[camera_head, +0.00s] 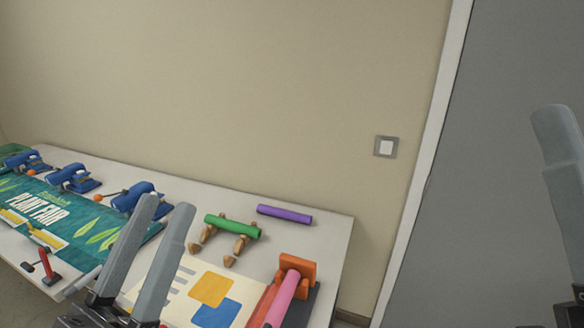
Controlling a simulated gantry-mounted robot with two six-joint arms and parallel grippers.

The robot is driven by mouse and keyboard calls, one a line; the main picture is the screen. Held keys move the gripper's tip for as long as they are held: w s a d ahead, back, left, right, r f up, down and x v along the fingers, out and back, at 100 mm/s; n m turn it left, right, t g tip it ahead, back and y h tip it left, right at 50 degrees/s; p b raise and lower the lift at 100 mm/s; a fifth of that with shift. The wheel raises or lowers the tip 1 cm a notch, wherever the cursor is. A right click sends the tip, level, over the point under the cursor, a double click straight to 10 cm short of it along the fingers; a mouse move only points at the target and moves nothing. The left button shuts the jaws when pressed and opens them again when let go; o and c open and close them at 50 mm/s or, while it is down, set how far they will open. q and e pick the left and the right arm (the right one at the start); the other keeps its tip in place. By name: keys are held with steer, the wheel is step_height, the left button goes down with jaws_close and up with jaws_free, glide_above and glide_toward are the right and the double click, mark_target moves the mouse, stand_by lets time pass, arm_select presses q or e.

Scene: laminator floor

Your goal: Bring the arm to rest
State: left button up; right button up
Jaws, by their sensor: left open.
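My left gripper (163,212) shows in the lower middle of the head view, its two grey fingers pointing up and apart with nothing between them. It appears in front of the white table (330,232), and its height over the table is hard to judge. At the right edge, part of my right gripper (560,125) shows. Only one grey finger of it is in view, against the grey door, so its opening cannot be seen.
On the table lie a green PLANT FAIR banner (60,215), several blue clamp-like devices (70,177), a green roll (232,226) on wooden supports, a purple roll (284,214), a pink roll (285,300) by an orange block (297,269), and a poster (180,283). A wall switch (386,147) is behind.

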arm_select(q)
steer(key=s+a+r+n+t+y, duration=0.1)
steer(key=s+a+r+t+y, duration=0.15)
steer(key=r+y, duration=0.2)
steer(key=s+a+r+n+t+y, duration=0.1)
steer(key=s+a+r+y, duration=0.25)
steer(key=r, duration=0.25)
step_height(320, 180, up, 35)
steer(key=d+h+p, duration=0.1)
steer(key=h+p, duration=0.1)
steer(key=p, duration=3.4)
step_height(320, 180, down, 28)
steer(key=b, duration=2.9)
steer(key=shift+w, duration=0.25)
steer(key=shift+f+g, duration=0.15)
steer(key=shift+g, duration=0.1)
